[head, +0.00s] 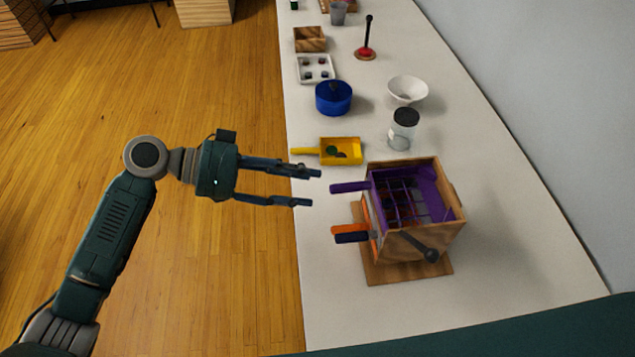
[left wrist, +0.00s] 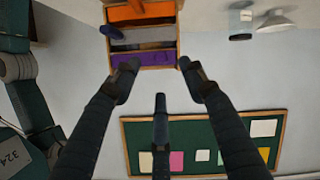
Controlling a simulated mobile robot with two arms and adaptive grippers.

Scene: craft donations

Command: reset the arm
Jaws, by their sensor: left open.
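My left gripper (head: 311,188) is open and empty. In the head view it points right, over the table's left edge, just left of the wooden box's purple handle (head: 350,187), with a visible gap. In the left wrist view its dark fingers (left wrist: 160,85) are spread, with the orange, grey and purple fronts of the wooden box (left wrist: 140,35) beyond them. My left arm (head: 110,225) reaches in from the lower left over the wood floor. My right gripper is in neither view.
The wooden box (head: 412,246) stands on a board on the long white table (head: 500,230).

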